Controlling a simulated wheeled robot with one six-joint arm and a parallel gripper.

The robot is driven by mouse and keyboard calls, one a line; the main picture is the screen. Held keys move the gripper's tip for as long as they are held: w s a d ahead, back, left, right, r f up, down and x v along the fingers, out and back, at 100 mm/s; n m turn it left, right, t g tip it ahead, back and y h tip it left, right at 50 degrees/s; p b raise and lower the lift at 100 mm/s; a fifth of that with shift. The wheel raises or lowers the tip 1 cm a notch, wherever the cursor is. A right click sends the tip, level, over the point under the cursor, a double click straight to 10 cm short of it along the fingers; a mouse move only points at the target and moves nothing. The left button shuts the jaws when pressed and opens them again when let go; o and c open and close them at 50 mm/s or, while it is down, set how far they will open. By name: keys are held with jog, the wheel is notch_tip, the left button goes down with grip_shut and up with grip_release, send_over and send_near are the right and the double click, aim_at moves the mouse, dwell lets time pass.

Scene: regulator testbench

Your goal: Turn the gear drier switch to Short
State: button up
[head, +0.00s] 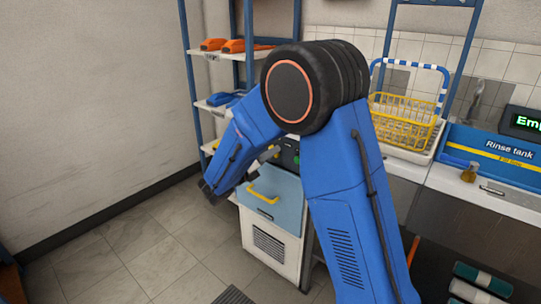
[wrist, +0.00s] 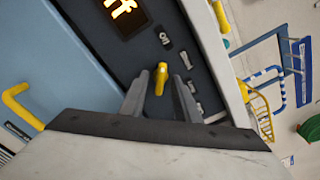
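The gear drier (head: 272,248) is a white cabinet with a light blue door and a yellow handle (head: 263,197); its dark control panel (head: 290,152) is partly hidden by my arm. My gripper (wrist: 158,100) is open, with one grey finger on each side of the knob. A small gap shows on both sides; whether the fingers touch it cannot be told. In the head view my fingers are not clear.
An orange-lit display (wrist: 122,12) is on the panel. The door handle (wrist: 20,105) sticks out at left in the wrist view. A blue-framed shelf (head: 222,108) stands behind the drier. At right are a yellow basket (head: 402,122) and the rinse tank (head: 495,155). Floor at left is clear.

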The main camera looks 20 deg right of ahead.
jog(key=shift+w+d, duration=0.1)
jog(key=shift+d, duration=0.05)
grip_shut()
jog(key=shift+m, duration=4.9)
